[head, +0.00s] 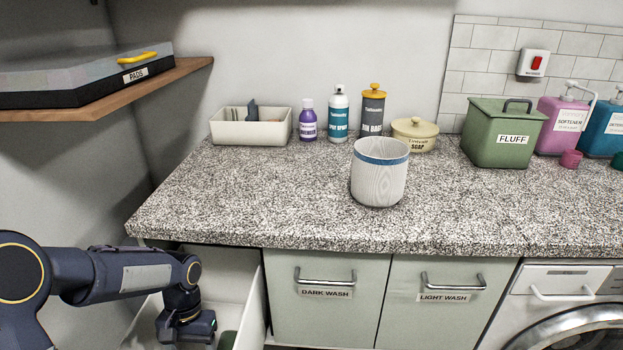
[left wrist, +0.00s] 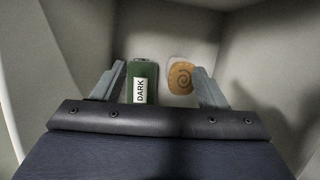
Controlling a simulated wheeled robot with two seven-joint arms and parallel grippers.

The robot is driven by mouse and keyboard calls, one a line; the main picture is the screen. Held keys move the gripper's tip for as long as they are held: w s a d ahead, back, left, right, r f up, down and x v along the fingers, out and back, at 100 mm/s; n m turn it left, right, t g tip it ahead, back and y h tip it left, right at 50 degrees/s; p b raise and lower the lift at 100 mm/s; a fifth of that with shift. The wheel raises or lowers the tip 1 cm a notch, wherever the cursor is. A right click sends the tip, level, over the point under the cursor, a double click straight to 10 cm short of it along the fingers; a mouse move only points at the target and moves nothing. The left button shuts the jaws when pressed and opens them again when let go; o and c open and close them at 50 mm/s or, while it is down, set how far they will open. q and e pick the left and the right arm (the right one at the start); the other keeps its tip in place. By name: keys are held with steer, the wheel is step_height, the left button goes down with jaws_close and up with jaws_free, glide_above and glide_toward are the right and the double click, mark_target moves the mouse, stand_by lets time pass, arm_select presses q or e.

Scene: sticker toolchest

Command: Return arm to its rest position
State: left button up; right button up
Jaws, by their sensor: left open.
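My left arm comes in from the left in the head view, bent down over an open pale bin (head: 228,272) below the counter. My left gripper (head: 188,330) points down into this bin; its fingertips are hidden in the head view. In the left wrist view the gripper (left wrist: 158,68) has its fingers apart with nothing held between them. My right gripper is not in view.
The speckled counter (head: 260,205) overhangs the bin. On it stand a ribbed white container (head: 379,178), a white tray (head: 250,133), several bottles, a soap jar (head: 414,140) and a green FLUFF box (head: 495,138). A wooden shelf (head: 190,70) juts out at upper left.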

arm_select(q)
steer(key=s+d+r+n+t+h+p, duration=0.1)
steer(key=s+r+t+p, duration=0.3)
steer(key=r, duration=1.1)
steer(key=s+d+r+t+h+p, duration=0.2)
steer(key=s+r+t+p, duration=0.3)
steer(key=s+r+p, duration=0.6)
step_height(320, 180, up, 5)
steer(key=shift+s+d+f+n+h, duration=0.15)
steer(key=shift+s+d+n+h, duration=0.3)
steer(key=shift+d, duration=0.2)
steer(key=shift+c, duration=0.4)
